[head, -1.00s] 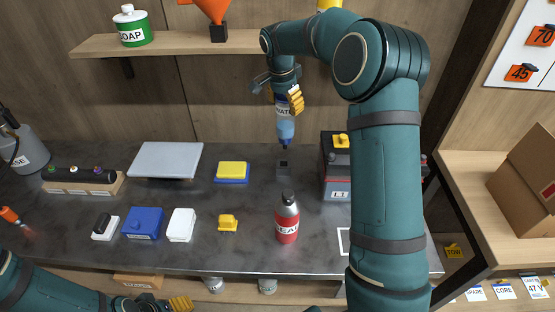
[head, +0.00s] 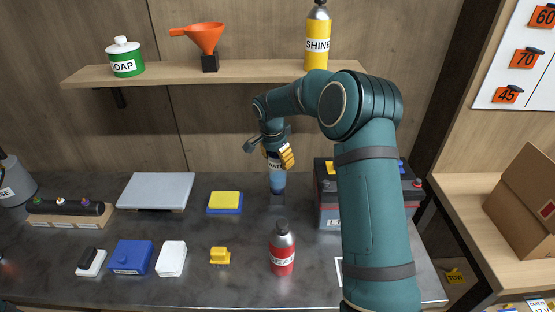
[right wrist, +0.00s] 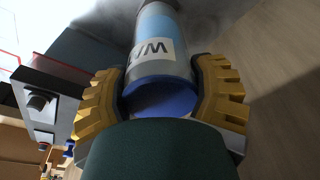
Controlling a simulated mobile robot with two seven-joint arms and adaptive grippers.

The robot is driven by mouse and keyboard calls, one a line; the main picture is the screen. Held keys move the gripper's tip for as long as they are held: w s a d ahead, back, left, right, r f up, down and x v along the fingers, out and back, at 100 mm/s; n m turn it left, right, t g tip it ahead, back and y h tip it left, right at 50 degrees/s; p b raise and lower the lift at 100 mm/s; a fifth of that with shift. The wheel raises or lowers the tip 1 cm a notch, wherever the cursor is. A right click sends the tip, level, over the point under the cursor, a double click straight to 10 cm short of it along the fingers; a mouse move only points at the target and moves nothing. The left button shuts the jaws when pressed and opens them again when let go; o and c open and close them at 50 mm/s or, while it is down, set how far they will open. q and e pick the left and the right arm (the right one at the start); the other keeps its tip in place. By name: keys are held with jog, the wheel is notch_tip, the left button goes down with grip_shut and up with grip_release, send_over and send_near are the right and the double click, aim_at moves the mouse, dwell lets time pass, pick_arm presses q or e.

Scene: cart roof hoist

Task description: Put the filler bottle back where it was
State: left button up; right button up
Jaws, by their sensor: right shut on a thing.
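The filler bottle (head: 277,184), with a pale blue body, a white label and a blue base, is upside down over the bench. My right gripper (head: 277,155) is shut on its upper part. In the right wrist view, the yellow-padded fingers of this gripper (right wrist: 165,98) clasp the bottle (right wrist: 160,45) on both sides near its blue base. My left gripper is out of view.
A red and grey bottle (head: 282,250) stands in front of the holder. A battery (head: 328,212) stands close on the right, partly behind my arm. A blue-yellow sponge (head: 225,201) lies to the left. The shelf (head: 260,72) hangs above, holding a funnel (head: 205,40).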

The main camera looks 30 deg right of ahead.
jog(key=shift+f+b, duration=0.3)
jog(key=shift+f, duration=0.05)
jog(key=o, duration=1.4)
jog(key=shift+r, duration=0.1)
jog(key=shift+r, duration=0.2)
jog(key=r+p, duration=0.1)
jog(key=r, duration=0.3)
jog(key=a+r, duration=0.1)
jog(key=r, duration=0.3)
jog(key=a+r+p, duration=0.1)
jog(key=r, duration=0.3)
jog(key=shift+s+p, duration=0.25)
jog(key=shift+p, duration=0.05)
